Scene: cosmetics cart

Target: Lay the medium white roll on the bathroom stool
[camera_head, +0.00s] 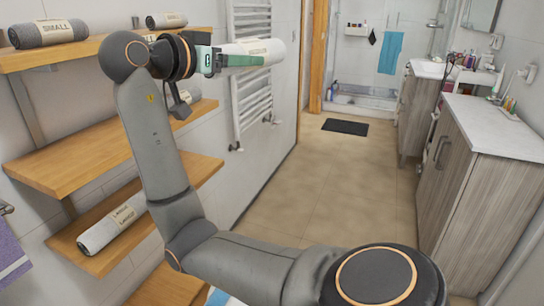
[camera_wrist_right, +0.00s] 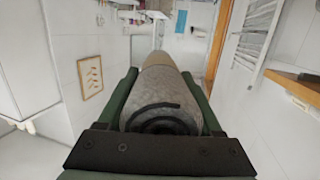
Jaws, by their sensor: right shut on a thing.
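My right gripper (camera_head: 246,61) is shut on a pale roll (camera_head: 274,47) with a beige label band and holds it level in the air, right of the top shelf and in front of the towel radiator. The label is too small to read. In the right wrist view the roll (camera_wrist_right: 162,100) sits lengthwise between the green fingers of the gripper (camera_wrist_right: 160,88), its spiral end facing the camera; it looks grey there. I cannot make out a bathroom stool for certain. My left gripper is out of view.
Wooden wall shelves (camera_head: 60,168) stand at the left. A dark grey roll marked SMALL (camera_head: 48,33) lies on top; a white roll marked LARGE (camera_head: 112,230) lies lower. The towel radiator (camera_head: 250,95) is behind the held roll. The tiled floor (camera_head: 305,190) is clear up to the dark mat (camera_head: 345,127).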

